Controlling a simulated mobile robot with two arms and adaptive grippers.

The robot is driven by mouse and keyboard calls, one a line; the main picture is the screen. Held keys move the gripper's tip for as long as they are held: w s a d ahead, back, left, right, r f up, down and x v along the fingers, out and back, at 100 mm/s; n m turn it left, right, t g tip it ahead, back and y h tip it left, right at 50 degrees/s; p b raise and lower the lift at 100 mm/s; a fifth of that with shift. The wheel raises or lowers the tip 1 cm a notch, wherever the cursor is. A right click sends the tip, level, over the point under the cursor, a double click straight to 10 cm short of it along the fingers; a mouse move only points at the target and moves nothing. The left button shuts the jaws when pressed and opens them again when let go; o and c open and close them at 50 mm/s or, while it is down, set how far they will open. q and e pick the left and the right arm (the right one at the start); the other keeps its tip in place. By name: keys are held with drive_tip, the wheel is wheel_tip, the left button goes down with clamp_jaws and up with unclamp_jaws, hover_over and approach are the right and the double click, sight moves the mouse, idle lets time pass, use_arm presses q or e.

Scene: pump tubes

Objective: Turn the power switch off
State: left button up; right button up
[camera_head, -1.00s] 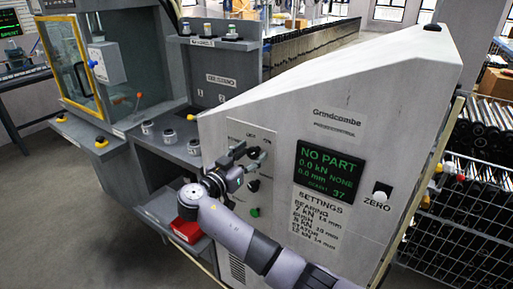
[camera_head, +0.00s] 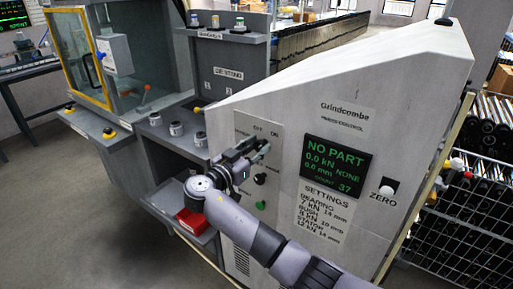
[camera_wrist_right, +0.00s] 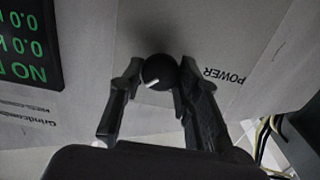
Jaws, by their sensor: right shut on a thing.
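The power switch is a round black knob (camera_wrist_right: 158,72) with a white pointer mark, next to the printed word POWER in the right wrist view. The mark points to the lower left in that view. My right gripper (camera_wrist_right: 155,78) has its two fingers on opposite sides of the knob, shut on it. In the head view my right gripper (camera_head: 258,153) reaches the sloped grey panel just below the OFF and ON labels and mostly hides the knob. My left gripper is not in view.
A green-text display (camera_head: 334,165) reading NO PART sits right of the switch. A green button (camera_head: 260,205) is below my gripper, and a white ZERO button (camera_head: 387,191) is at the right. A red bin (camera_head: 193,222) lies on the lower shelf.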

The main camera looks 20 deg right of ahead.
drive_tip(key=shift+n, duration=0.6)
drive_tip(key=shift+n+b, duration=0.55)
drive_tip(key=shift+n, duration=0.55)
drive_tip(key=shift+w+n, duration=0.1)
drive_tip(key=shift+n, duration=0.8)
drive_tip(key=n, duration=0.2)
drive_tip(key=shift+a+n, duration=0.1)
drive_tip(key=shift+n, duration=0.3)
drive_tip(key=n+p, duration=0.1)
drive_tip(key=n, duration=0.3)
drive_tip(key=shift+r+n+p, duration=0.1)
drive_tip(key=shift+n+p, duration=0.2)
drive_tip(key=shift+p, duration=0.05)
drive_tip(key=n+p, duration=0.2)
drive_tip(key=n, duration=0.3)
drive_tip(key=shift+w, duration=0.1)
drive_tip(key=shift+f+n+p, duration=0.2)
drive_tip(key=shift+n+p, duration=0.1)
